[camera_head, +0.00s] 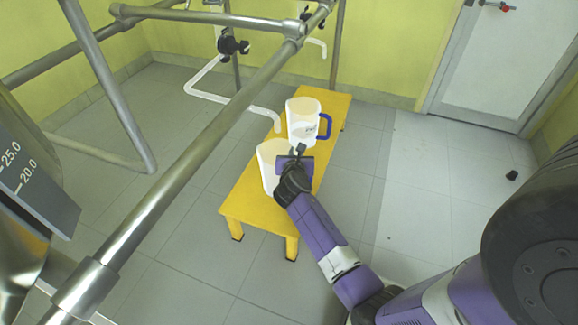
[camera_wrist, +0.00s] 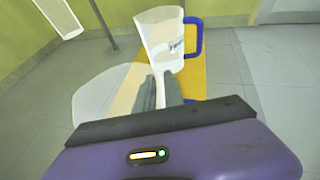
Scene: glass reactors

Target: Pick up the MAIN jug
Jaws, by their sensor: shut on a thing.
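A near white translucent jug (camera_head: 268,167) is at the middle of the yellow bench in the head view. The fingers (camera_wrist: 160,92) point forward in the wrist view. A second white jug (camera_head: 301,118) with a blue handle stands upright behind it. Its label is too small to read.
The yellow bench (camera_head: 248,208) stands on grey tiles. A steel pipe frame (camera_head: 190,165) crosses to the left of it. White outlet pipes (camera_head: 235,98) reach toward the bench from behind. The floor at right is mostly clear up to a white door (camera_head: 495,65).

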